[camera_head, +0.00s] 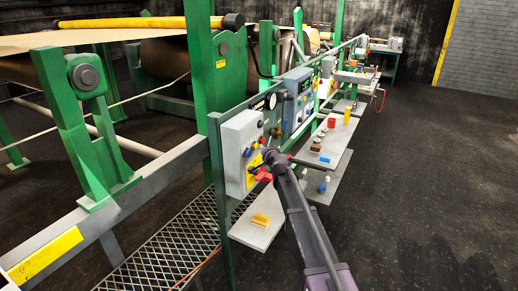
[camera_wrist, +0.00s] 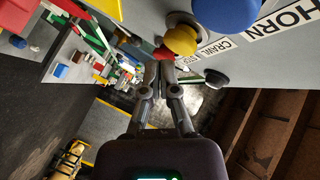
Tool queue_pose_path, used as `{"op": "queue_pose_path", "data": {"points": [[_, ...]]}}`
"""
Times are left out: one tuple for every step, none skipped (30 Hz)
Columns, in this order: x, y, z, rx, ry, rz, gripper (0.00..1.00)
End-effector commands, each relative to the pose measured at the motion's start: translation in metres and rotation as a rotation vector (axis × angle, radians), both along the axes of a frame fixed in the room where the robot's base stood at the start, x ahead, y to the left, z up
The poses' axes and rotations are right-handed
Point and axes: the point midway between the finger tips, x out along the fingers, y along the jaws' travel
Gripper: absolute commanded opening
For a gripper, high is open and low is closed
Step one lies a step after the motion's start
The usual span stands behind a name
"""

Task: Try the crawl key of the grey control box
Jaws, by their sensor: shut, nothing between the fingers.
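The grey control box (camera_head: 236,140) is fixed to the green frame in the head view. Its face fills the upper right of the wrist view, with a blue button (camera_wrist: 238,14) by the HORN label, a yellow button (camera_wrist: 182,40) by the CRAWL label (camera_wrist: 215,48), and a red button (camera_wrist: 164,54) partly hidden behind my fingers. A black knob (camera_wrist: 215,77) sits on the other side of the labels. My gripper (camera_wrist: 159,64) is shut and empty, with its tips close to the red and yellow buttons. I cannot tell whether they touch. In the head view my gripper (camera_head: 267,157) is in front of the box.
A blue-grey panel (camera_head: 299,84) is further along the frame. Grey shelves with small coloured parts (camera_head: 320,160) stand just right of my arm, and a lower shelf (camera_head: 257,232) holds a yellow block. A mesh walkway (camera_head: 165,250) is at left. The dark floor at right is clear.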

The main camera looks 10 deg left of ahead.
Motion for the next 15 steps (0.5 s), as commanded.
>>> {"op": "queue_pose_path", "data": {"points": [[0.0,-0.0001,0.0001,0.0,0.0,0.0,0.0],[0.0001,-0.0001,0.0,0.0,0.0,0.0,0.0],[0.0001,0.0,0.0,0.0,0.0,0.0,0.0],[0.0003,0.0002,0.0,0.0,0.0,0.0,0.0],[0.0005,0.0004,0.0,0.0,0.0,0.0,0.0],[0.0008,0.0009,0.0001,0.0,0.0,0.0,0.0],[0.0013,0.0013,0.0,0.0,0.0,0.0,0.0],[0.0017,0.0019,0.0001,0.0,0.0,0.0,0.0],[0.0024,0.0028,0.0001,0.001,0.0,0.0,0.0],[0.0029,0.0035,0.0001,0.001,0.0,0.0,0.0],[0.0035,0.0042,0.0001,0.001,0.0,0.0,0.0],[0.0041,0.0051,0.0002,0.001,0.0,0.0,0.0],[0.0045,0.0058,0.0001,0.001,0.0,0.0,0.0],[0.0049,0.0063,0.0002,0.001,0.0,0.0,0.0],[0.0053,0.0069,0.0002,0.0,0.0,0.0,0.0]]}}
